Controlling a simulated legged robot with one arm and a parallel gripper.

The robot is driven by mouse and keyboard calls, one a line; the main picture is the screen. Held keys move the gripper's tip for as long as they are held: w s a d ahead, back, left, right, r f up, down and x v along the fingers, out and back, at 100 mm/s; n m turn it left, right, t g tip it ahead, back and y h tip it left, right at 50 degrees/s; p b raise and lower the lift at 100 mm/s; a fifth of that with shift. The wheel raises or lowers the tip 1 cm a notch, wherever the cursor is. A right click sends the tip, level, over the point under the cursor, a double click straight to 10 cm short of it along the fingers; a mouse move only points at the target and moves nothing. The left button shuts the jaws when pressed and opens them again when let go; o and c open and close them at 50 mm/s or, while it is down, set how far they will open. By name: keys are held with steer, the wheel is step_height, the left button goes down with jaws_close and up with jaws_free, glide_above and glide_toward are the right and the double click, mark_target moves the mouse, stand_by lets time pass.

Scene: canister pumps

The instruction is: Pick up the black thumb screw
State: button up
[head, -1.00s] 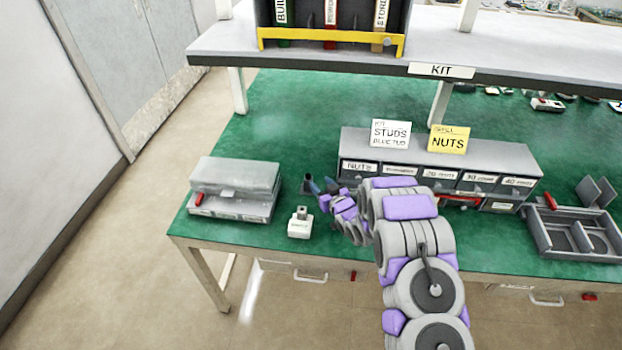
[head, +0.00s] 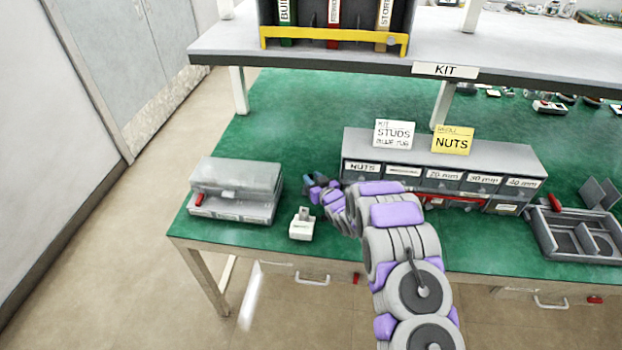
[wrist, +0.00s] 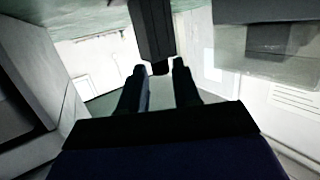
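The black thumb screw (head: 307,179) is a small dark upright piece on the green bench, between the grey case and the drawer unit. My gripper (head: 317,187) is right beside it on its right side and partly covers it. In the wrist view, my gripper (wrist: 158,76) has its two dark fingers apart, with a gap between them. A dark block, which looks like the thumb screw (wrist: 152,30), comes down from the top edge and ends near the gap between the fingertips. I cannot tell whether any finger touches it.
A small white block (head: 302,224) stands in front of the screw. The grey case (head: 235,190) is to the left. The labelled drawer unit (head: 450,150) is to the right, behind my arm. A grey tray (head: 552,235) lies at the far right. Green bench behind the screw is clear.

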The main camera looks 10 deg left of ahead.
steer(key=shift+a, duration=0.35)
steer(key=shift+c, duration=1.4)
steer(key=shift+d, duration=0.15)
jaws_close()
steer(key=shift+d, duration=0.15)
steer(key=shift+r, duration=0.45)
steer(key=s+r+p, duration=0.1)
steer(key=s, duration=0.4)
steer(key=s+r+p, duration=0.1)
steer(key=s, duration=0.4)
steer(key=s+a+r+p, duration=0.1)
steer(key=s+r+p, duration=0.1)
steer(key=s, duration=0.4)
